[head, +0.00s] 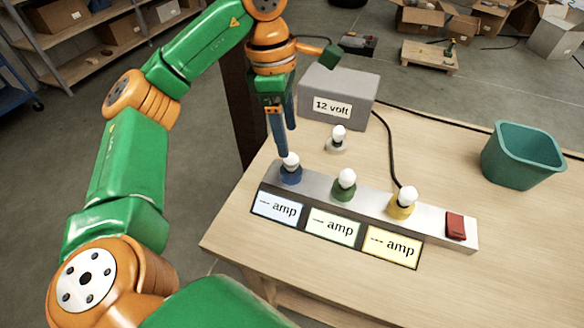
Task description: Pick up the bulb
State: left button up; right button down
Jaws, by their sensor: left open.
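My left gripper (287,142) is open and points down, with its blue fingertips just above the white bulb (291,160) in the blue socket (290,176). One fingertip comes very near this bulb; I cannot tell whether it touches. A second white bulb (346,177) stands in the green socket (344,192), and a third bulb (407,195) stands in the yellow socket (402,210). Another white bulb (338,132) stands upright on a small pale base (337,147) behind the strip. My right gripper is not in view.
The grey strip (432,221) carries the sockets, a red switch (456,226) and "--- amp" labels in front. A grey "12 volt" box (352,88) stands behind with a black cable. A teal bin (523,157) is at the right. The front of the wooden table (500,285) is clear.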

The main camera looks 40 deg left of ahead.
aim_at(292, 155)
pick_arm(q)
jog(key=f, duration=0.4)
jog(key=f+p, duration=0.1)
jog(key=f, duration=0.2)
jog(key=shift+w+d, duration=0.15)
jog(key=shift+w, duration=0.2)
grip_shut()
notch_tip(292, 155, up, 3)
jog(key=shift+f, duration=0.1)
jog(key=s+d+r, duration=0.4)
jog(key=s+r, duration=0.6)
jog(key=s, duration=0.3)
jog(key=shift+d+p, duration=0.3)
jog(key=shift+d, duration=0.1)
